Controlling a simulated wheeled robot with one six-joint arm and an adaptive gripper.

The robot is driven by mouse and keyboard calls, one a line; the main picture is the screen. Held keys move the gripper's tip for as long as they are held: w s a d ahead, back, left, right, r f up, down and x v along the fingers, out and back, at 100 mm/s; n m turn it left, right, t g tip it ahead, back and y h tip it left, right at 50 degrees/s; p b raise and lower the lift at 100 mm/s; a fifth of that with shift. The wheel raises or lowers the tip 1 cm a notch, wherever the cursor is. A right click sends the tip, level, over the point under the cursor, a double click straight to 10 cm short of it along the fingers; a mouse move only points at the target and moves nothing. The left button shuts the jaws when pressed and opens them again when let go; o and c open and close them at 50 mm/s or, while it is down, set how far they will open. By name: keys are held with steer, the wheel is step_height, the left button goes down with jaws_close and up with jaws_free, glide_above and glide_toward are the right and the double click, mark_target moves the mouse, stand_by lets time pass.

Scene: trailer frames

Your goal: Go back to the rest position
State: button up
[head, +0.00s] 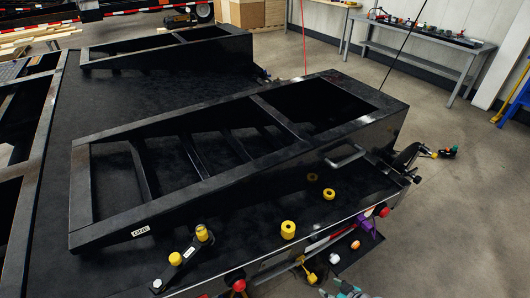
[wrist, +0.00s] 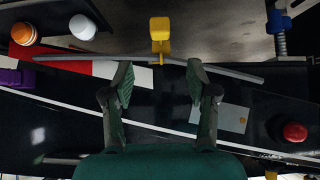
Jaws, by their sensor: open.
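My gripper (wrist: 160,84) shows in the wrist view with its two dark green fingers spread apart and nothing between them. The fingertips sit just in front of a thin grey bar and a red and white strip (wrist: 85,67). A yellow piece (wrist: 160,36) stands beyond the fingertips, apart from them.
Red knobs (head: 238,285) stick out there. An orange cap (wrist: 24,34), a white cap (wrist: 82,27) and a red button (wrist: 294,132) surround my gripper.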

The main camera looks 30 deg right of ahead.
steer(key=s+a+r+m+h, duration=0.1)
steer(key=s+a+r, duration=0.2)
steer(key=s+a, duration=0.3)
steer(key=s+a+r+m+h, duration=0.1)
steer(key=s+a+r+h, duration=0.2)
steer(key=a, duration=0.6)
steer(key=s+a+r+t+y, duration=0.1)
steer(key=s+a+r+t, duration=0.1)
steer(key=r, duration=0.6)
steer(key=s+a+r+n+t+y, duration=0.1)
steer(key=s+a+r+t, duration=0.1)
steer(key=s+r, duration=0.3)
steer(key=s+a+r+t+y, duration=0.1)
steer(key=s+a+r+t, duration=0.1)
steer(key=r, duration=1)
steer(key=shift+s+a+n+y, duration=0.3)
steer(key=shift+s+a, duration=0.15)
steer(key=shift+s, duration=0.65)
